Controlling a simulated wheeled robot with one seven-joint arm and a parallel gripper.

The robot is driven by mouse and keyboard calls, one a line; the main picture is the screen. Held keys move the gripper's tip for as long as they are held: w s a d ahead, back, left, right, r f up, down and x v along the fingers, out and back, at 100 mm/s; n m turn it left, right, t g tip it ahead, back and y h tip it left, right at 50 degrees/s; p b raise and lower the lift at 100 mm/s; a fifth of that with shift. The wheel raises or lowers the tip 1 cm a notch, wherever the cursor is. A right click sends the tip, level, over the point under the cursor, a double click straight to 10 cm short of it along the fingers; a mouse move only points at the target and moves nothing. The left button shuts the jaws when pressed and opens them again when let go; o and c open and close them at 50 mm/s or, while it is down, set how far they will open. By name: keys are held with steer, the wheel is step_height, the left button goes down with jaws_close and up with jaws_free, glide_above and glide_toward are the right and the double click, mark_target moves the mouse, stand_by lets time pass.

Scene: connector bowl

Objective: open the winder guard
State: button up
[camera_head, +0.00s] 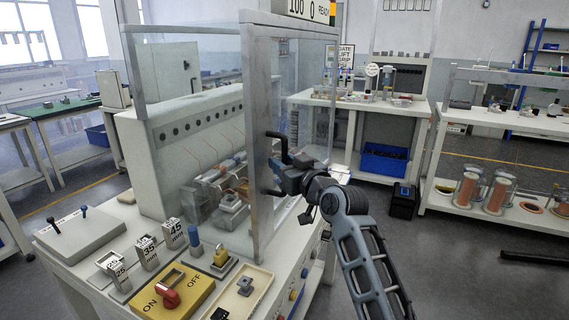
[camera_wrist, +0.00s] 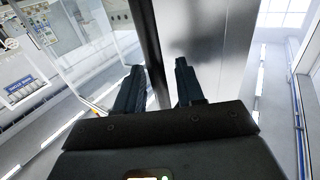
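The winder guard (camera_head: 259,110) is a clear panel structure with a grey metal frame, standing at the front of the winder machine (camera_head: 190,140). A black handle (camera_head: 275,134) stands out from its upright post. My gripper (camera_head: 284,178) is at this handle in the head view, and partly covers it. In the wrist view my gripper (camera_wrist: 160,72) has its two dark fingers apart. A dark upright bar (camera_wrist: 150,40) shows between them, with the grey metal post (camera_wrist: 215,50) just beyond. I cannot tell whether the fingers touch the bar.
A yellow ON/OFF plate with a red switch (camera_head: 170,292) sits on the bench front. Labelled blocks (camera_head: 173,233) and a beige tray (camera_head: 262,282) lie nearby. A shelf with copper coils (camera_head: 468,188) stands right. Open floor lies right of the bench.

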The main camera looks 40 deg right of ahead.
steer(key=shift+c, duration=0.4)
jaws_close()
